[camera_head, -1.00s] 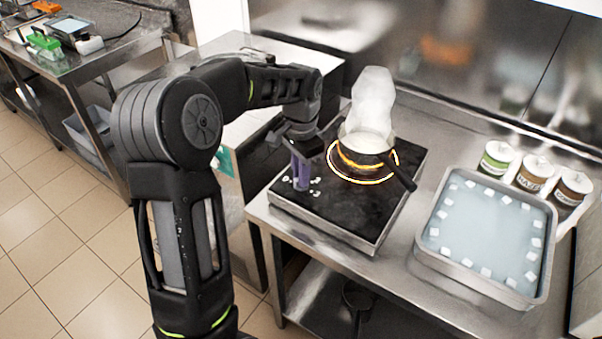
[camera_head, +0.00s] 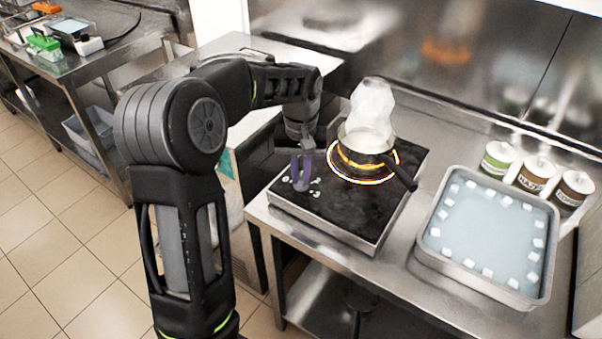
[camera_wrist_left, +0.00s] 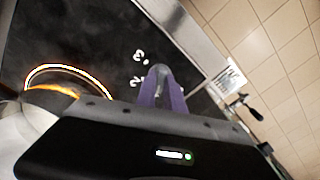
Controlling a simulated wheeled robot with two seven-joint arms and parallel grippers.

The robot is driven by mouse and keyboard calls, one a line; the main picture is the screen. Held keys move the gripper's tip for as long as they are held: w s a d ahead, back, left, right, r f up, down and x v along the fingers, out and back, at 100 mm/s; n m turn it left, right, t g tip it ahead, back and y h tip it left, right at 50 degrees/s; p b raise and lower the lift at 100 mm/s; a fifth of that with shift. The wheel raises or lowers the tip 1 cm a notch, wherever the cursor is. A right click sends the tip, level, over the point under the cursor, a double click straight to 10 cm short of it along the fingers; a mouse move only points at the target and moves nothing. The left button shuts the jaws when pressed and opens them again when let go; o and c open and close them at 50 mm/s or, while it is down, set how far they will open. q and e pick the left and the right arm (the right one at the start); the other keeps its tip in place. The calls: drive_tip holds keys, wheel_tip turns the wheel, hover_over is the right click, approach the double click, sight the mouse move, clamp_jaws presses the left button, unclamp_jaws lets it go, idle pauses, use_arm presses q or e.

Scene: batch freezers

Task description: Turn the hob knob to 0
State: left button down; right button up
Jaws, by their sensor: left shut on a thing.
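The black hob (camera_head: 350,212) sits on the steel counter with a glowing ring (camera_head: 393,168) around a pan (camera_head: 367,145). The hob knob (camera_wrist_left: 160,69), grey, is at the hob's front left corner and mostly covered by my fingers. My left gripper (camera_head: 301,186) points down with its purple fingers shut on the knob. In the left wrist view, the left gripper (camera_wrist_left: 161,77) has one finger on each side of the knob. White marks, among them what look like a 3 and a 2, show beside it. The knob's pointer is hidden. My right gripper is in no view.
Steam rises from the pan (camera_head: 372,105), whose dark handle (camera_head: 403,178) points to the front right. A steel tray (camera_head: 480,292) of pale liquid with white cubes stands at the right. Several labelled tubs (camera_head: 535,173) stand behind it.

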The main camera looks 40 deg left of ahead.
sight(301, 176)
use_arm(q)
drive_tip(key=n, duration=0.6)
drive_tip(key=n+p, duration=0.1)
drive_tip(key=n, duration=0.4)
drive_tip(key=shift+n, duration=0.4)
drive_tip(key=c, duration=1.4)
unclamp_jaws()
drive_tip(key=shift+c, duration=0.2)
wheel_tip(301, 176, up, 8)
drive_tip(key=shift+f+b, duration=0.1)
drive_tip(key=shift+b, duration=0.4)
